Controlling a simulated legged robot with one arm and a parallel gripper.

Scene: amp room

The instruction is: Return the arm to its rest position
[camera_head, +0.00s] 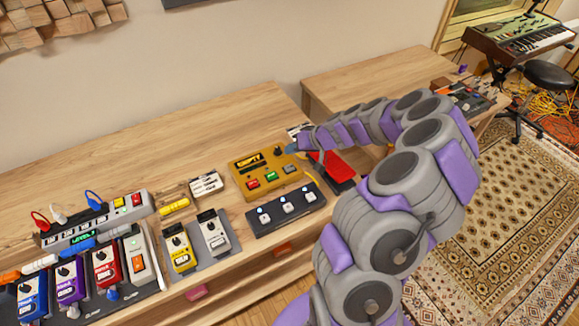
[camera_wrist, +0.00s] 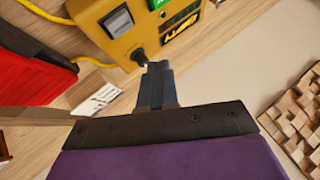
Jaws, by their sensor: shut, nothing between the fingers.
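My grey and purple arm reaches from the lower right over the wooden desk in the head view. My gripper (camera_head: 292,149) is at the right end of the yellow box (camera_head: 262,171), close to its upper right corner. In the wrist view my gripper (camera_wrist: 155,68) shows as narrow dark fingers shut together with nothing between them. The tips are beside a black knob on the yellow box (camera_wrist: 125,52). I cannot tell whether they touch it. The arm hides part of a red device (camera_head: 332,168), which also shows in the wrist view (camera_wrist: 30,82).
Below the yellow box lies a black three-button footswitch (camera_head: 286,211). A yellow pedal (camera_head: 179,250) and a white pedal (camera_head: 213,233) stand left of it. A pedalboard with several coloured pedals is at far left. The desk's back strip (camera_head: 200,125) is clear. A keyboard (camera_head: 520,38) stands at upper right.

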